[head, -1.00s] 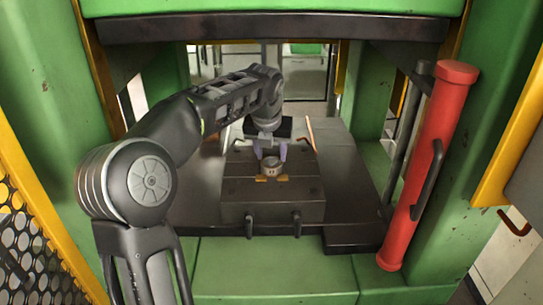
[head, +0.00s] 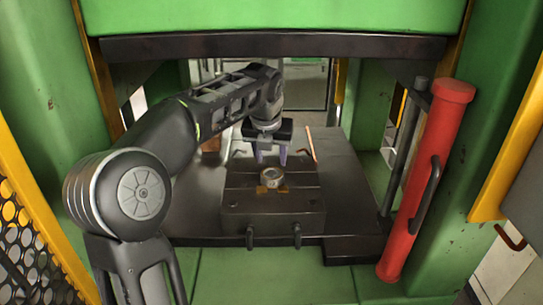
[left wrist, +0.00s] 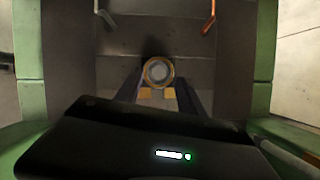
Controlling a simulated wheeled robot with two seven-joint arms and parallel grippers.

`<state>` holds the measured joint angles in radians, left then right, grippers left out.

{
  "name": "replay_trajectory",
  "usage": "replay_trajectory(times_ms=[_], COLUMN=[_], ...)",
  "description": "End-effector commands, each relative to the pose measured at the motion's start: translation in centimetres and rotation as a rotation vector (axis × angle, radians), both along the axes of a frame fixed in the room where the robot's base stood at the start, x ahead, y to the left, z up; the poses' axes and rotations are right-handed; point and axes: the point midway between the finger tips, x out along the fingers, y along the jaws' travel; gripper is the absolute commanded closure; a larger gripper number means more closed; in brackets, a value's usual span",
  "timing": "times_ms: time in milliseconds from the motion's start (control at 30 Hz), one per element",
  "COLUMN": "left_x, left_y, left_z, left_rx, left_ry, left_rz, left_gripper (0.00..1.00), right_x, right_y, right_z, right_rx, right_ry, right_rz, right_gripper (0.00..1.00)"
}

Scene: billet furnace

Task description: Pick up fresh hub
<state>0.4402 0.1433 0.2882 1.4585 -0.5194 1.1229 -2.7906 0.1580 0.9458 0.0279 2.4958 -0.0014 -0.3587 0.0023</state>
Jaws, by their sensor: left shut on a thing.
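The hub (head: 272,177), a small grey metal ring, is over the middle of the dark die block (head: 240,205), with brass-coloured pieces under its near side. In the left wrist view the hub (left wrist: 158,72) shows as a round ring between the finger ends. My left gripper (head: 270,157) points down at the block and is shut on the hub, one finger on each side. I cannot tell whether the hub rests on the block or is slightly clear of it. My right gripper is out of view.
Green press columns (head: 55,90) flank the opening, and a dark beam (head: 270,47) crosses above my arm. A red cylinder (head: 425,180) with a handle stands at the right. The dark table right of the block is bare.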

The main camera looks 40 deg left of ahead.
Motion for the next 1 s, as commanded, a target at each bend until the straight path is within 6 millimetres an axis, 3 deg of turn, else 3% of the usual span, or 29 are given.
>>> replay_trajectory(times_ms=[300, 500, 700, 1000], left_x=[-8.3, -12.4, -14.4, -14.8], left_y=[-4.0, -6.0, -7.0, -7.2], left_z=[0.2, 0.1, 0.0, -0.1], left_rx=[0.004, 0.003, 0.001, 0.001], left_ry=[-0.006, -0.005, -0.004, -0.003], left_rz=[0.0, 0.001, 0.002, 0.002], left_gripper=[1.0, 1.0, 1.0, 1.0], right_x=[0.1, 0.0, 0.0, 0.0], right_y=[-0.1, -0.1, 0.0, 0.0], right_z=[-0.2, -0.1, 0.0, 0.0], right_rx=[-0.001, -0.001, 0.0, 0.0], right_ry=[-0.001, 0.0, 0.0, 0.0], right_rz=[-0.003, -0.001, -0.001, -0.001], right_gripper=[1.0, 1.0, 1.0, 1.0])
